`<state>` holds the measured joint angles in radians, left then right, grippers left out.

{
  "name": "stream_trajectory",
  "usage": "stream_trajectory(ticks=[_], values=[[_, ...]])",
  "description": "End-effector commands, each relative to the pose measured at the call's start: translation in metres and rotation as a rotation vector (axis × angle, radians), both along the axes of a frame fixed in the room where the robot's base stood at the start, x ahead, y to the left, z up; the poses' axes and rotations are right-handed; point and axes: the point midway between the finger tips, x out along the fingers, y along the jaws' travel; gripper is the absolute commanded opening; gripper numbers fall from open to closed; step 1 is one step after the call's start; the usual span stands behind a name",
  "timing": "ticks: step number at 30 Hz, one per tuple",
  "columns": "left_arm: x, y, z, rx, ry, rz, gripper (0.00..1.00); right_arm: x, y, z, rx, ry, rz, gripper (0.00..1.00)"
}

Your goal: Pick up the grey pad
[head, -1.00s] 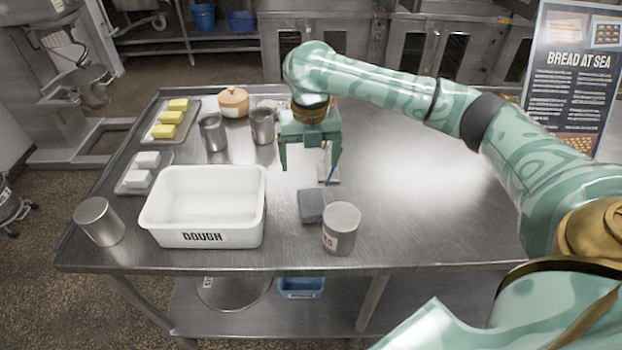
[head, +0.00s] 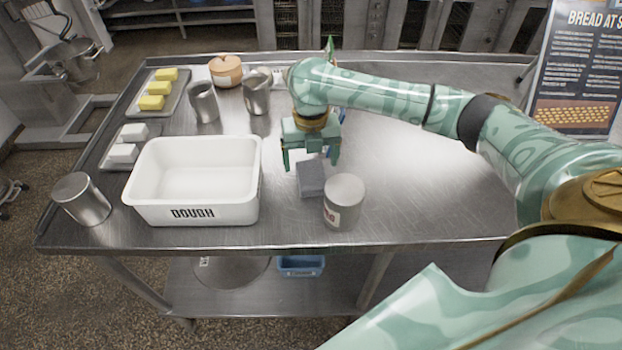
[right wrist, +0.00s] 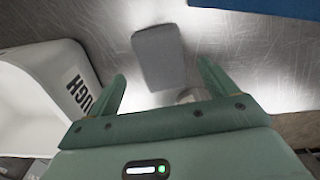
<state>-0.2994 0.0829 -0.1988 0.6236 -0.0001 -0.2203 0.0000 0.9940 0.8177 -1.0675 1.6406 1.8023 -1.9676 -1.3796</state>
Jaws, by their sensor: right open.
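The grey pad (head: 310,179) lies on the steel table between the white dough tub and a metal can. My right gripper (head: 310,166) is open and empty, just above and behind the pad in the head view. In the right wrist view the pad (right wrist: 158,57) lies beyond the two fingertips (right wrist: 160,80), roughly centred between them and apart from them. My left gripper is not in view.
The white dough tub (head: 245,209) stands left of the pad, and the can (head: 343,203) stands close at its right front. The table's right side (head: 430,170) is clear.

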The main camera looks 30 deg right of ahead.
Motion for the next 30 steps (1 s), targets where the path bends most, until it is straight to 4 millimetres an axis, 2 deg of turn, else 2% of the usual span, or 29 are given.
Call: stream_trajectory(ticks=[1, 3, 6, 13, 18, 26, 30], values=[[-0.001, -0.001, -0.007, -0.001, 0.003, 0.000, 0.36, -0.003, 0.000, -0.013, -0.001, 0.005, 0.001, 0.85], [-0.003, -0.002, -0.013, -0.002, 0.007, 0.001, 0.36, -0.006, 0.001, -0.026, -0.001, 0.006, 0.002, 0.85], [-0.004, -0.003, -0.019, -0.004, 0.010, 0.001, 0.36, -0.005, 0.001, -0.039, -0.001, 0.003, 0.001, 0.85], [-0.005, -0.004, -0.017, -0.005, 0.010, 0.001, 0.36, -0.004, 0.000, -0.039, -0.002, 0.000, 0.002, 0.85], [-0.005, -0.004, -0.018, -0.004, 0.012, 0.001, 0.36, -0.005, 0.000, -0.039, -0.002, 0.000, 0.002, 0.37], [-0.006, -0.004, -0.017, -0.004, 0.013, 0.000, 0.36, -0.005, 0.000, -0.039, -0.002, 0.000, 0.002, 0.37], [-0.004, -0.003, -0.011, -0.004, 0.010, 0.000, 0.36, -0.004, 0.000, -0.024, -0.003, -0.003, 0.002, 0.37]])
